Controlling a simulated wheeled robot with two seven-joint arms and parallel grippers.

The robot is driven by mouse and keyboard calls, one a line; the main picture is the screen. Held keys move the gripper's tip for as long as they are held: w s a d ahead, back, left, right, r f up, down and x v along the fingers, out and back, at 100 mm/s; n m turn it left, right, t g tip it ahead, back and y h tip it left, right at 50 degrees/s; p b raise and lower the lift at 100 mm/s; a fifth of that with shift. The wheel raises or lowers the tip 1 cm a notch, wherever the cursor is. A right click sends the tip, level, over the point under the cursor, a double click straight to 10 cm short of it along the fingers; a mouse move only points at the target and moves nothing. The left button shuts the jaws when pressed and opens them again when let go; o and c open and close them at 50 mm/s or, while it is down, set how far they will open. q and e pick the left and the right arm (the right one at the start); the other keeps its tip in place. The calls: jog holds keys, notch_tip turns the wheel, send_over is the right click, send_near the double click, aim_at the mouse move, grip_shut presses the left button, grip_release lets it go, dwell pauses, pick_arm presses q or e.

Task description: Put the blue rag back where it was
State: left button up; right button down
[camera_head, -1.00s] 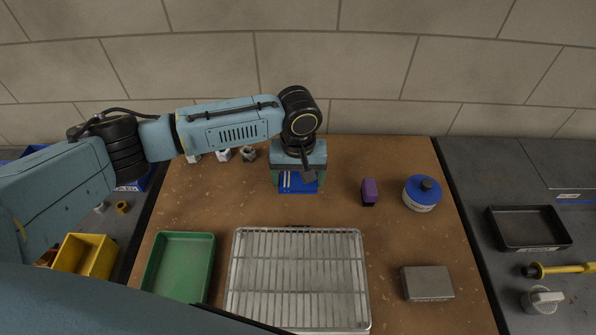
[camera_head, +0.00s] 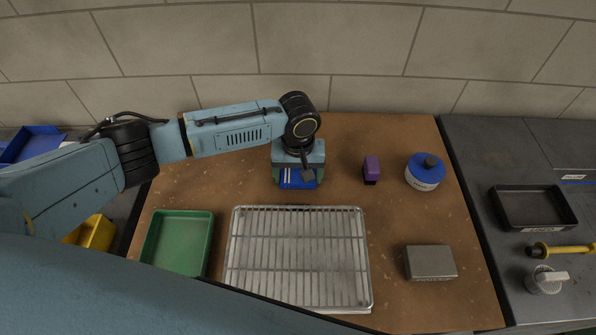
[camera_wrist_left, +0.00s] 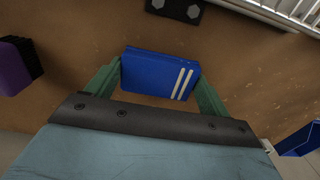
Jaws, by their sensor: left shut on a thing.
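The blue rag (camera_head: 297,179), a folded blue block with pale stripes, is behind the wire rack, under my left wrist in the head view. My left gripper (camera_head: 299,174) points down and is shut on the rag. In the left wrist view the rag (camera_wrist_left: 158,73) sits between the two green fingers of the left gripper (camera_wrist_left: 160,82), its striped end at the right. Whether the rag touches the table cannot be told. My right gripper is not in view.
A wire rack (camera_head: 297,256) and a green tray (camera_head: 178,243) lie in front. A purple-and-black block (camera_head: 371,170), a blue-lidded tub (camera_head: 424,172) and a grey box (camera_head: 430,262) stand right. A black tray (camera_head: 534,207) lies on the right-hand surface. Brown table is clear between rag and purple block.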

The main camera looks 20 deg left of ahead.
aim_at(298, 176)
pick_arm(q)
jog(key=shift+f, duration=0.4)
dwell(0.3)
jog(key=o, duration=0.9)
jog(key=shift+o, duration=0.3)
jog(key=shift+o, duration=0.9)
jog(key=shift+r, duration=0.1)
notch_tip(298, 176, up, 8)
jog(key=p, duration=0.9)
jog(key=shift+p, duration=0.3)
